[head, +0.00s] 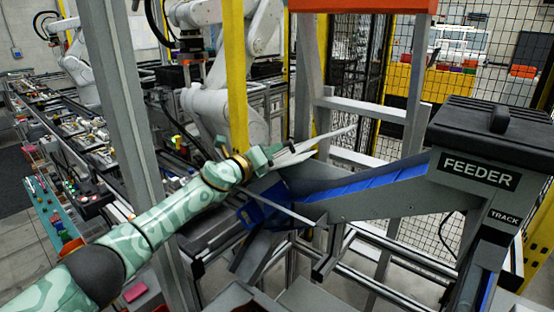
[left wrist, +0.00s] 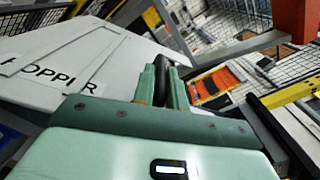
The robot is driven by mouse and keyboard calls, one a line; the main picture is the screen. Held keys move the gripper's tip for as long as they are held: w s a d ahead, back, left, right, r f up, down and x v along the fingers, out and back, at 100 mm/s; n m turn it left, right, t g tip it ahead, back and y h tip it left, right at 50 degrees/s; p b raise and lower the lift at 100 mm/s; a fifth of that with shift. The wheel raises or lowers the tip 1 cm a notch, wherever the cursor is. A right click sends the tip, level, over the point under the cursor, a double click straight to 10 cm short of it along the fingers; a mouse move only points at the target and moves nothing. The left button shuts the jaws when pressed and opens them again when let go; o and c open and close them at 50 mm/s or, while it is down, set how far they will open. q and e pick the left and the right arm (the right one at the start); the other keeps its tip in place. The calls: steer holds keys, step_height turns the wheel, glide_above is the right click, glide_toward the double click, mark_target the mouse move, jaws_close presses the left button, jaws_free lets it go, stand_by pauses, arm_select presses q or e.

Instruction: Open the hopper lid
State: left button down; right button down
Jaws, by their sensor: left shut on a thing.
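The hopper lid is a pale grey plate (left wrist: 95,58) with a dark HOPPER label, partly cut off, at the left of the left wrist view. In the head view the lid (head: 298,156) shows nearly edge-on, tilted, just beyond my left gripper (head: 262,158). In the left wrist view my left gripper (left wrist: 163,88) is shut on the lid's black handle (left wrist: 161,72), with a green finger on each side of it. In the head view the handle is hidden by the gripper. My right gripper is not in view.
A blue-lined chute (head: 370,184) runs from below the lid to the black-topped feeder (head: 480,150) on the right. A grey post (head: 125,100) and a yellow post (head: 236,80) stand near my left arm. A wire-mesh fence (head: 450,90) is behind.

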arm_select(q)
steer(key=shift+w+a+r+n, duration=0.35)
steer(key=shift+a+r+n, duration=0.15)
steer(key=shift+r, duration=0.15)
steer(key=c, duration=1.5)
jaws_free()
steer(key=shift+o, duration=0.2)
steer(key=shift+s+a+p, duration=0.15)
steer(key=shift+s+p, duration=0.05)
steer(key=shift+p, duration=0.25)
steer(key=p+v, duration=0.6)
steer(key=v, duration=1)
steer(key=shift+f, duration=0.1)
